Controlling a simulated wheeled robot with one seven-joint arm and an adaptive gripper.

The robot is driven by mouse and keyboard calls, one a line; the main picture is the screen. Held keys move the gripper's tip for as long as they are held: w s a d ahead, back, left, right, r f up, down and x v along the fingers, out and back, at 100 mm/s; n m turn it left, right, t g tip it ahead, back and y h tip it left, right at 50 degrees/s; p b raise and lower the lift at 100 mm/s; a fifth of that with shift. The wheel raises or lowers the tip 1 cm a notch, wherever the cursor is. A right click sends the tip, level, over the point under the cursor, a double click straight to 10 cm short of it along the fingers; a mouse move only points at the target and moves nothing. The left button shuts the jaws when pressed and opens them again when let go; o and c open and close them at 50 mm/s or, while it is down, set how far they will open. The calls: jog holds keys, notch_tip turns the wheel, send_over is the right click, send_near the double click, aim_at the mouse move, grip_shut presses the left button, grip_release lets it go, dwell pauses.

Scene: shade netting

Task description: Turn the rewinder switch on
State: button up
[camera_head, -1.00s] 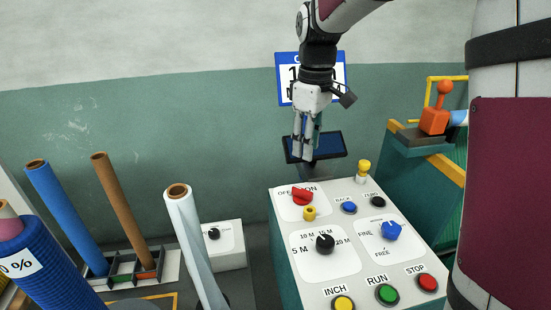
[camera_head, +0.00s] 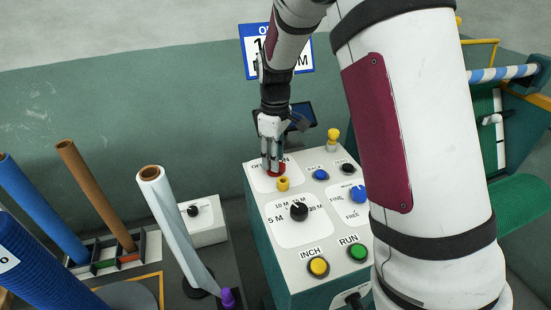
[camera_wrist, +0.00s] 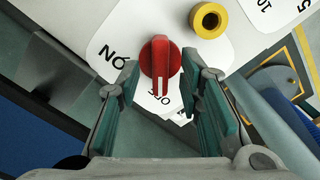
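The red rotary switch (camera_head: 276,170) sits on the sloped white top of the control panel (camera_head: 290,262), at its far left corner between the OFF and ON labels. In the wrist view the red knob (camera_wrist: 160,60) has its raised bar running up and down the picture, one end by the partly hidden OFF label, with ON to the left. My gripper (camera_head: 271,166) is over the switch. In the wrist view my gripper (camera_wrist: 164,85) is open, one finger on each side of the knob, with gaps showing. Contact is not visible.
A yellow ring-shaped part (camera_wrist: 208,20) stands close beside the switch. Blue (camera_head: 320,174) and black (camera_head: 348,167) buttons and a black dial (camera_head: 299,211) share the panel. Behind my gripper is a dark screen (camera_head: 302,114). Rolls, including a white one (camera_head: 170,210), stand left.

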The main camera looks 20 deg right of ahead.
jog(key=shift+f, duration=0.6)
grip_shut()
